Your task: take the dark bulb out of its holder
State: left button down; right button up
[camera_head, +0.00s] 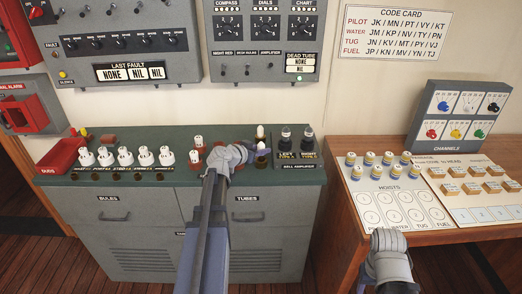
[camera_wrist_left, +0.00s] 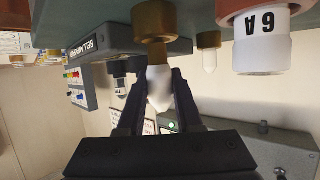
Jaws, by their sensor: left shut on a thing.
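In the left wrist view, which shows the bench tilted and upside down, a pale bulb (camera_wrist_left: 159,85) sits in a brass holder (camera_wrist_left: 155,28). My left gripper (camera_wrist_left: 156,98) has its two dark fingers on either side of that bulb, shut on it. The bulb's base is still in the holder.
A red open tray (camera_head: 62,156) sits at the bench's left end. Several white tubes (camera_head: 125,156) stand in a row on the bench (camera_head: 180,176). A wooden desk (camera_head: 440,235) with hoist pegs lies further right.

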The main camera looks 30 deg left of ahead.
aim_at(261, 142)
pick_arm(q)
notch_tip(261, 142, up, 7)
jog(key=p, duration=0.6)
jog(key=shift+r, duration=0.1)
